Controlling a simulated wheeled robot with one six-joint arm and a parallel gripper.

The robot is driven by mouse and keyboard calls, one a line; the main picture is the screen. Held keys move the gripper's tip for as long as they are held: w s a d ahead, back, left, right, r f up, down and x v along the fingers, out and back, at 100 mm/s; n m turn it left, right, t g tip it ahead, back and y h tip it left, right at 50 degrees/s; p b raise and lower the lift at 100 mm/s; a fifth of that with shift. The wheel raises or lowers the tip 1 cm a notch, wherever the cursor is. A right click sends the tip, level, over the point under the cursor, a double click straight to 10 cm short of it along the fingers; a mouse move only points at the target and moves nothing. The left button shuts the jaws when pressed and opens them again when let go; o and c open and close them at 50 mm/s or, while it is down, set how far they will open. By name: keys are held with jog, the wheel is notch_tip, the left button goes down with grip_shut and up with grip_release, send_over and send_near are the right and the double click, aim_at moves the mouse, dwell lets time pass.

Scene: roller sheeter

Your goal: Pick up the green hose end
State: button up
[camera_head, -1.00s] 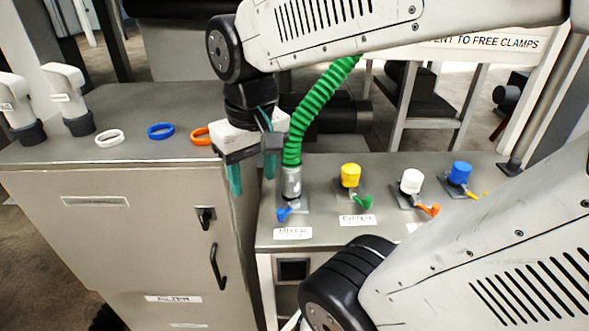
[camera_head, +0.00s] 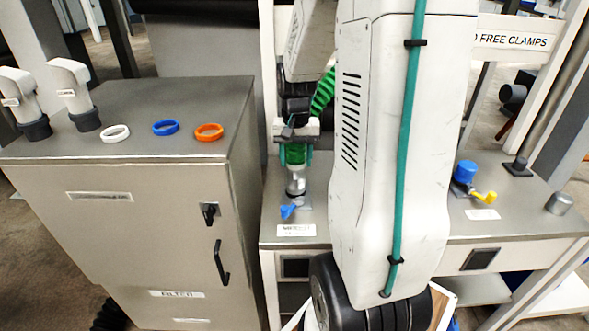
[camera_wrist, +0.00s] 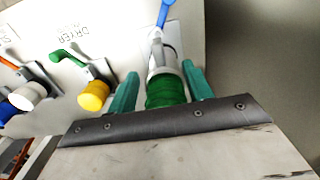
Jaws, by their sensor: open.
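The green hose (camera_head: 323,92) comes down to its end, which sits upright on the silver coupling (camera_head: 296,186) with the blue lever (camera_head: 288,211) at the mixer station. My gripper (camera_head: 296,153) is at the hose end, its two teal fingers on either side of it. In the wrist view the green hose end (camera_wrist: 165,92) lies between my open fingers (camera_wrist: 163,88), with small gaps visible beside it. The upper hose is partly hidden behind my arm.
Yellow (camera_wrist: 94,95) and white (camera_wrist: 28,96) caps with levers stand beside the coupling in the wrist view. A grey cabinet (camera_head: 130,210) stands left, with white, blue and orange rings (camera_head: 209,132) on top. A blue cap (camera_head: 466,171) is on the right.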

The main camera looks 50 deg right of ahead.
aim_at(296, 172)
notch_tip(296, 172, down, 6)
jog(key=shift+w+d+r, duration=0.1)
jog(key=shift+d+r, duration=0.05)
jog(key=shift+r, duration=0.1)
grip_shut()
